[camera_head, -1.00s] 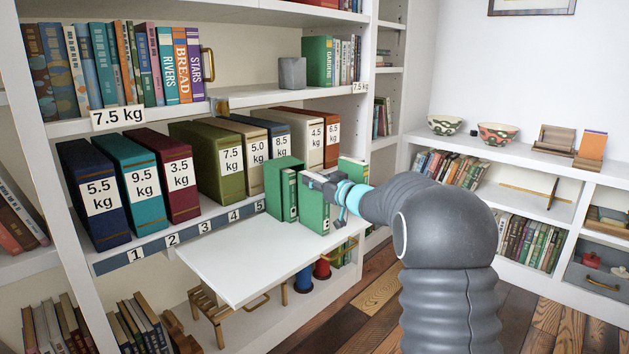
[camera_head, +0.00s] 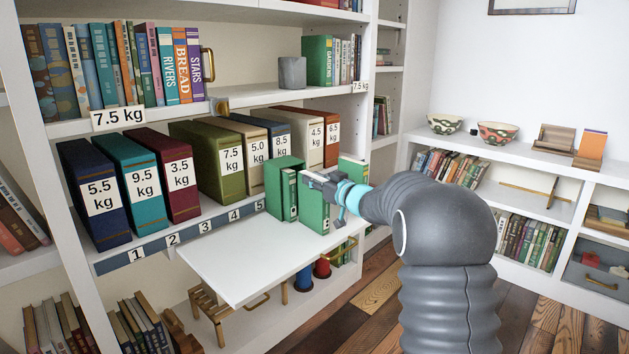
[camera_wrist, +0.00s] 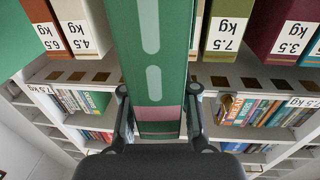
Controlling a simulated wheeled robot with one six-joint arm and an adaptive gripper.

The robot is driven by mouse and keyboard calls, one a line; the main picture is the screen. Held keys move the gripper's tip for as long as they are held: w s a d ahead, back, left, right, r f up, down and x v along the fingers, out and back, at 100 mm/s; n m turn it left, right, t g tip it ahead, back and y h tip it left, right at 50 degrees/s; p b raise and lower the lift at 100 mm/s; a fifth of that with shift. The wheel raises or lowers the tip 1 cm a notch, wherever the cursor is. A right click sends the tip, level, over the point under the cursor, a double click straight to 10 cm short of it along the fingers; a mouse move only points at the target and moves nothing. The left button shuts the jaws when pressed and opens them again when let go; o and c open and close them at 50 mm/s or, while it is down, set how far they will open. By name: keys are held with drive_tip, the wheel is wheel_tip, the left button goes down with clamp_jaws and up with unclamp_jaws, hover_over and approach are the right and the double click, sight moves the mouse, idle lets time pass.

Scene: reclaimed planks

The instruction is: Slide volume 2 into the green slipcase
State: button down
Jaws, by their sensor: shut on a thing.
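My gripper (camera_head: 328,188) is shut on a green volume (camera_head: 314,212) and holds it upright at the right end of the white pull-out board. In the wrist view the fingers of my gripper (camera_wrist: 157,110) clasp this volume (camera_wrist: 152,75), whose spine has pale oval marks and a pink band. I cannot read its number. The green slipcase (camera_head: 283,168) stands just left of the held volume, with a slim green spine (camera_head: 290,196) showing at its front. Another green book or box (camera_head: 353,172) shows behind my gripper, partly hidden.
Labelled volumes in blue (camera_head: 93,195), teal (camera_head: 130,182), maroon (camera_head: 171,175) and olive (camera_head: 212,160) stand left on the shelf. Red (camera_head: 322,268) and blue (camera_head: 303,280) objects are below.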

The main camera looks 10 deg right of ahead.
drive_tip(key=shift+p+x, duration=0.45)
drive_tip(key=shift+x, duration=0.55)
idle(0.7)
drive_tip(key=shift+s+r, duration=0.1)
drive_tip(key=shift+s, duration=0.05)
drive_tip(key=shift+s+d, duration=0.2)
drive_tip(key=shift+s, duration=0.05)
idle(0.6)
drive_tip(key=shift+w+d+n+g+y, duration=0.15)
drive_tip(key=shift+d+n+g+y, duration=0.1)
drive_tip(key=shift+n+g+y, duration=0.35)
idle(0.4)
